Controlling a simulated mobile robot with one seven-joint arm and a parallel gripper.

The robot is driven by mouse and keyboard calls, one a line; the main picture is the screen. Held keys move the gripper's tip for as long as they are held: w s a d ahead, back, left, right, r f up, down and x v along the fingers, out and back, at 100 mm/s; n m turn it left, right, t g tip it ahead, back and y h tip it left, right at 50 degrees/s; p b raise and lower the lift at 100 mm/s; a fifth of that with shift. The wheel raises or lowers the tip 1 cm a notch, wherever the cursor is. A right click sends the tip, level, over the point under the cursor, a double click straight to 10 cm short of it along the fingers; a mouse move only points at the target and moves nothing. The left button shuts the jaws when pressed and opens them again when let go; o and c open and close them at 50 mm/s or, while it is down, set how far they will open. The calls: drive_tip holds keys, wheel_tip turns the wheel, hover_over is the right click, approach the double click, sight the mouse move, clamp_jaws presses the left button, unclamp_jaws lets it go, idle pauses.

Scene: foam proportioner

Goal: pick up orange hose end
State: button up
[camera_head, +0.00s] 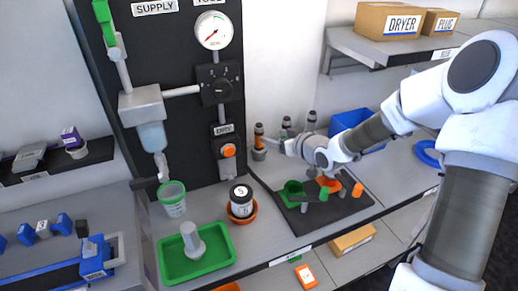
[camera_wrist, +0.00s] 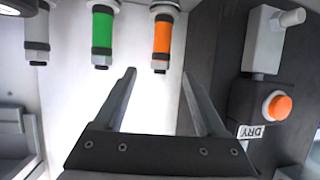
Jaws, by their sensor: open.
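The orange hose end (camera_wrist: 162,38) hangs in the wrist view with dark bands and a metal tip, just beyond my gripper's fingertips. In the head view the orange hose end (camera_head: 259,130) stands by the wall, right of the black panel. My gripper (camera_wrist: 160,75) is open and empty, and its two fingers point toward the orange hose end without visibly touching it. In the head view my gripper (camera_head: 282,147) is small and close to the right of the hose end. A green hose end (camera_wrist: 102,37) and a grey one (camera_wrist: 37,35) are beside it.
The black panel (camera_head: 168,100) carries a DRY box with an orange button (camera_wrist: 280,106), close to the right finger in the wrist view. A dark mat (camera_head: 343,208) with a green cup and orange parts lies below my arm. A shelf with boxes (camera_head: 389,21) is at upper right.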

sight(262, 132)
drive_tip(key=x, duration=1)
drive_tip(key=shift+s, duration=0.1)
clamp_jaws()
drive_tip(key=shift+r, duration=0.1)
idle(1.1)
